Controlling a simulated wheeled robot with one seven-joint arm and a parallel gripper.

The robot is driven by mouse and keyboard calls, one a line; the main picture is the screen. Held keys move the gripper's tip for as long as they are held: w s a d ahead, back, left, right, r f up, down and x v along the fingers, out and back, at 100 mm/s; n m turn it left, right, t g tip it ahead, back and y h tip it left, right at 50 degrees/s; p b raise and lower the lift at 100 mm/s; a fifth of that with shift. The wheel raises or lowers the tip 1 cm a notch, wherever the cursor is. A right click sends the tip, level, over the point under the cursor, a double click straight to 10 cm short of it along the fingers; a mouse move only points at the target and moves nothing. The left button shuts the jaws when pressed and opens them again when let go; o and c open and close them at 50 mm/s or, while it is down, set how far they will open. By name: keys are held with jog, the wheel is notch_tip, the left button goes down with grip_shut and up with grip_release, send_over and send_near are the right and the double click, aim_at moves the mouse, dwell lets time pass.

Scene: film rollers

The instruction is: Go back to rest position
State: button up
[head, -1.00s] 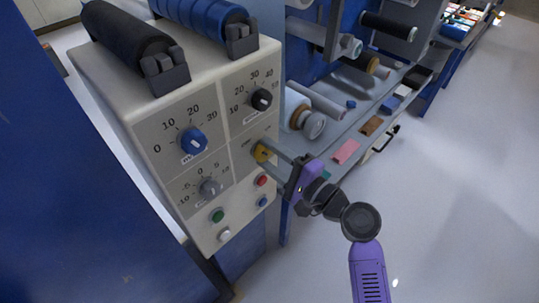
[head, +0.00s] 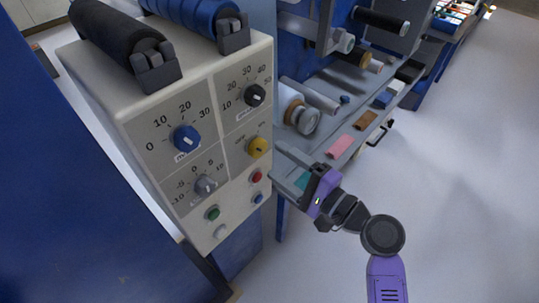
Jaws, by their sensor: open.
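My gripper (head: 279,163) is open and empty in the head view, to the right of the machine's cream control panel (head: 208,135). Its two grey fingers point left toward the panel, with a gap between them and the yellow knob (head: 258,147). The yellow knob sits on the panel's right side and is free of the fingers. My purple and black arm reaches in from the lower right.
The panel also carries a blue knob (head: 187,138), a black knob (head: 255,95), a grey knob (head: 205,185) and several buttons. Behind my gripper is a grey shelf with a pink block (head: 340,146) and rolls. The floor (head: 455,190) at right is clear.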

jog(key=shift+v, duration=1.1)
jog(key=w+d+n+t+h, duration=0.1)
jog(key=w+d+t+h, duration=0.1)
jog(key=d+t+h, duration=0.4)
jog(key=s+d+f+n+h, duration=0.25)
jog(key=s+d+h, duration=0.25)
jog(key=s+d, duration=0.35)
jog(key=s+d+r+n+g+h+p, duration=0.1)
jog(key=s+d+n, duration=0.1)
jog(key=s, duration=1.2)
jog(key=s+d+r+n+g+h+p, duration=0.1)
jog(key=s+n, duration=0.4)
jog(key=s, duration=1)
jog(key=shift+d+r+h+p, duration=0.3)
jog(key=shift+d+r+h, duration=0.3)
jog(key=shift+d, duration=0.15)
